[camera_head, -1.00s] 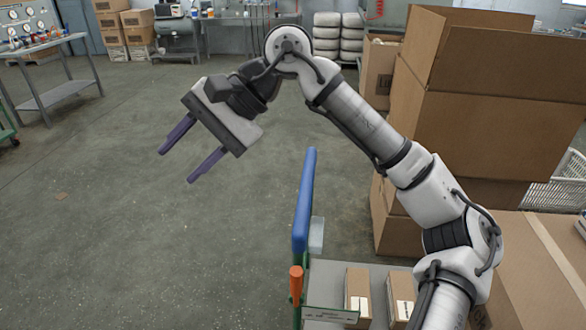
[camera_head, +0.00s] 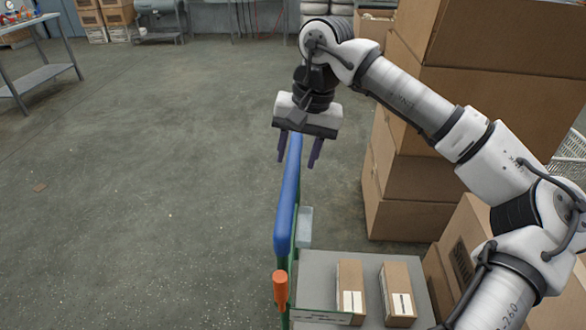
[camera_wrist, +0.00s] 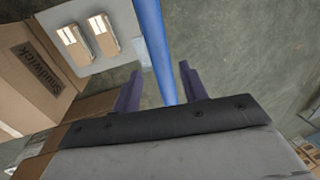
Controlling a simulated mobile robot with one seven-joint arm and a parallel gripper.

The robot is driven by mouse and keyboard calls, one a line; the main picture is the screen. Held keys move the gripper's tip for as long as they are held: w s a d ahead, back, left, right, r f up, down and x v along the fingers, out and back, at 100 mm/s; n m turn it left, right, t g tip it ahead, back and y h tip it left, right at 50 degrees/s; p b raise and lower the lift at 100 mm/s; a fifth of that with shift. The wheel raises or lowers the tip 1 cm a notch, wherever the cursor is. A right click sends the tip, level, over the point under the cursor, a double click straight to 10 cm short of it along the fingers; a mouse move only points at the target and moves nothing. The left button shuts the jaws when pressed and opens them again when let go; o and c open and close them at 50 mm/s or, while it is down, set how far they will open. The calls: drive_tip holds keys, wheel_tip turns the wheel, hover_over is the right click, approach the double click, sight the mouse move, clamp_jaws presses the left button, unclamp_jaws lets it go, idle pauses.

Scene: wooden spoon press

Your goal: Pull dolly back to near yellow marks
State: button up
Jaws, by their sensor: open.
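The dolly shows at the bottom middle of the head view, with a grey deck (camera_head: 318,268) and a blue handle bar (camera_head: 288,205) along its left side. An orange grip (camera_head: 280,288) stands at the handle's near end. My gripper (camera_head: 299,160) is open and points down over the far end of the blue bar. In the wrist view the blue bar (camera_wrist: 156,45) runs down between the two purple fingers (camera_wrist: 157,88), and no finger clearly touches it. Two small cartons (camera_head: 350,285) lie on the deck. I see no yellow marks in these frames.
Tall stacked cardboard boxes (camera_head: 412,180) stand right of the dolly, with another box (camera_head: 465,250) beside the deck. A metal table (camera_head: 40,75) is at the far left.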

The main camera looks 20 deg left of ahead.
sight(292, 173)
drive_tip(key=shift+s+a+f, duration=0.1)
drive_tip(key=shift+a+f, duration=0.15)
drive_tip(key=shift+f, duration=0.85)
drive_tip(key=shift+a+f, duration=0.2)
drive_tip(key=shift+f, duration=0.9)
clamp_jaws()
